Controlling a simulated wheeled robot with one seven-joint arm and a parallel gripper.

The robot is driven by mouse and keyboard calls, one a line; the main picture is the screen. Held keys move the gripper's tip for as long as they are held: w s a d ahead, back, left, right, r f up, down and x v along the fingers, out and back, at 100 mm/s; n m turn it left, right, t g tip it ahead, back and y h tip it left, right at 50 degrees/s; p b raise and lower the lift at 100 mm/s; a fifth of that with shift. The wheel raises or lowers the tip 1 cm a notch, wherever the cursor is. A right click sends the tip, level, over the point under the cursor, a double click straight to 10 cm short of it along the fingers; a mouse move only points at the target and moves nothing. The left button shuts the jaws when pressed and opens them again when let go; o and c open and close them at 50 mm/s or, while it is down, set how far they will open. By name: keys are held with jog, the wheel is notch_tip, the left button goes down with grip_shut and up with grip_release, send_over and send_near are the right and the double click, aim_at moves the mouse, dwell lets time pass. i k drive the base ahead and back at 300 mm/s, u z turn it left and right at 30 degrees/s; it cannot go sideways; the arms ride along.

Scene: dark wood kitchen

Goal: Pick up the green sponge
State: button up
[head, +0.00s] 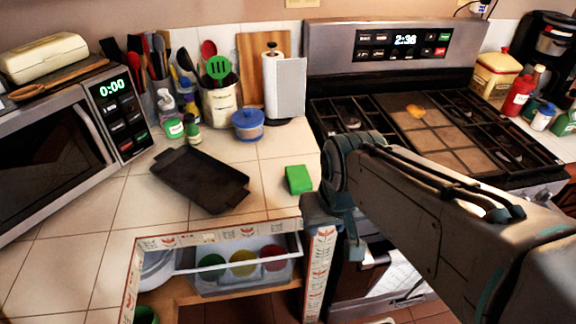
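The green sponge (298,179) lies on the white tiled counter (270,205) near its right front corner, close to the stove. My arm reaches in from the right, and my gripper (350,240) hangs downward just right of and in front of the sponge, past the counter's edge. A clear gap shows between the gripper and the sponge. The fingers are small, dark and partly hidden by the wrist, so their opening is not clear.
A black tray (200,179) lies left of the sponge. A blue-lidded pot (248,125) and a paper towel roll (290,88) stand behind. The stove (440,125) is at right. Below the counter, an open drawer (240,268) holds colored bowls.

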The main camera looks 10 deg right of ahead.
aim_at(299, 181)
jog(key=z, duration=0.05)
jog(key=k, duration=1.4)
jog(key=u, duration=0.45)
jog(key=i, duration=1.9)
jog(key=z, duration=1.05)
